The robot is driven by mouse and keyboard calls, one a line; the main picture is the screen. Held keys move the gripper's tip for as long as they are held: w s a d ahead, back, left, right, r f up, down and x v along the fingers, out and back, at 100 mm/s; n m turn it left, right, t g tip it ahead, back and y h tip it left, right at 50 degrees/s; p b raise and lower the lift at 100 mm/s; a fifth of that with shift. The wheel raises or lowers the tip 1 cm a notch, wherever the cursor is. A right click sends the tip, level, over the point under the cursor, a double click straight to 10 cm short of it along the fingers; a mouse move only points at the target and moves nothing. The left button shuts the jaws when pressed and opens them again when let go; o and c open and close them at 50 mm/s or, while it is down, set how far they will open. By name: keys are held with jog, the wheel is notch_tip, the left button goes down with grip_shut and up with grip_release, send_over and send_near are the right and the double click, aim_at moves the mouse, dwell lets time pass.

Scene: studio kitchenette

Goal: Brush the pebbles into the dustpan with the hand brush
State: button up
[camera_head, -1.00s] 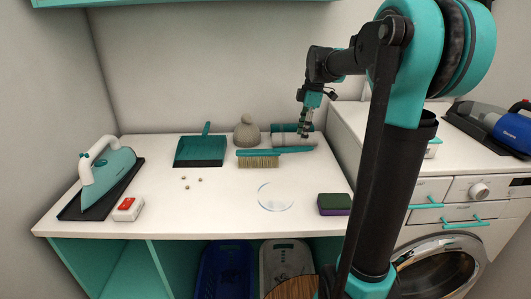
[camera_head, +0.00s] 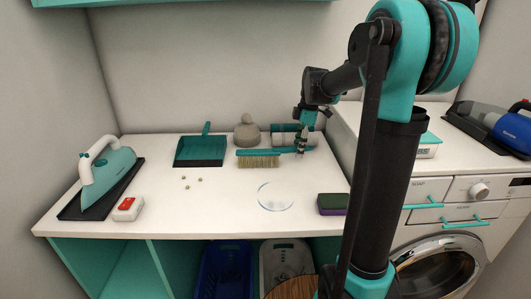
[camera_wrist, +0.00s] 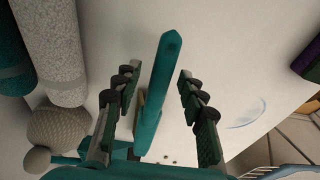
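The hand brush (camera_head: 258,161) lies on the white counter, its tan bristles facing the front and its teal handle pointing right. My gripper (camera_head: 301,150) is low over the handle end. In the wrist view, my open gripper (camera_wrist: 156,84) has one finger on each side of the teal handle (camera_wrist: 160,75), with gaps showing on both sides. The teal dustpan (camera_head: 200,153) lies left of the brush, its handle towards the wall. Three small pebbles (camera_head: 187,178) lie on the counter in front of the dustpan.
Rolled towels (camera_head: 284,128) and a grey rounded object (camera_head: 246,132) stand behind the brush. An iron (camera_head: 108,172) and a red-and-white box (camera_head: 127,208) are at left.

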grip_shut()
jog(key=shift+r, duration=0.1)
notch_tip(320, 180, up, 12)
dwell(0.8)
jog(key=shift+a, duration=0.1)
